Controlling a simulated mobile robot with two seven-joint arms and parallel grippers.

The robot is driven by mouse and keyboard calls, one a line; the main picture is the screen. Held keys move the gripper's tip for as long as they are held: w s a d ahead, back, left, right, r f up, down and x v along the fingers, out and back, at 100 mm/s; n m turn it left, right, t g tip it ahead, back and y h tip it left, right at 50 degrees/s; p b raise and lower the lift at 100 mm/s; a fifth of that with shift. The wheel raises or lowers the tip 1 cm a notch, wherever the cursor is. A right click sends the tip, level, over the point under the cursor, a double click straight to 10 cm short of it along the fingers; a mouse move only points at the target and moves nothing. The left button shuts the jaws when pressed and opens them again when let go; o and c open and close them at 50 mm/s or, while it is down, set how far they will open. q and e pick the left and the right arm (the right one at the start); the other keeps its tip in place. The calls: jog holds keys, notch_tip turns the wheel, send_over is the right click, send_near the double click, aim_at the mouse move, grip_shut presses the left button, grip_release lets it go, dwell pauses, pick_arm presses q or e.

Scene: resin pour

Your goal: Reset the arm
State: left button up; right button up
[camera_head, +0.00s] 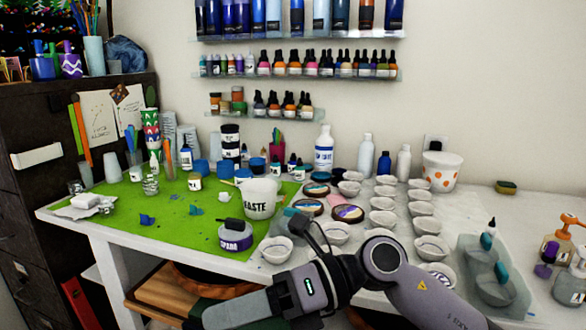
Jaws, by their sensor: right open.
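My right arm comes in from the bottom right and bends in front of the table. Its gripper (245,268) is at the table's front edge, pointing left, with its jaws apart. I see nothing held in it. One thick grey finger shows low, in front of the table edge. The other side is hard to make out against the bowls. The arm hides part of the table's front edge and some of the front bowls. My left gripper is not in view.
A white table (66,223) carries a green mat (185,228), a white waste bucket (260,199), a purple-labelled jar (235,237) and rows of small bowls (383,219). A tray (475,262) with bottles stands at the right. A dark cabinet (30,190) stands left. Bottle shelves hang behind.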

jog(key=w+d+f+m+t+h+p, duration=0.1)
jog(key=w+d+f+m+t, duration=0.1)
jog(key=d+f+m+t, duration=0.65)
jog(key=w+d+r+m+t+h+p, duration=0.15)
jog(key=m+t, duration=0.45)
jog(key=m, duration=0.8)
jog(key=w+d+f+m+t+h, duration=0.1)
jog(key=w+d+f+m+t, duration=0.25)
jog(key=m+t, duration=0.6)
jog(key=s+d+f+m+g+h, duration=0.3)
jog(key=s+d+f+m, duration=0.1)
jog(key=f, duration=0.3)
jog(key=s+d+f+m+g+h+p, duration=0.1)
jog(key=s+d+f+m+g+h, duration=0.2)
jog(key=s+f, duration=0.4)
jog(key=s+d+f+m+g+h, duration=0.3)
jog(key=s+d+f+m, duration=0.2)
jog(key=f, duration=0.3)
jog(key=shift+s+d+f+m+h, duration=0.2)
jog(key=shift+s+d+m+h, duration=0.2)
jog(key=shift+d, duration=0.5)
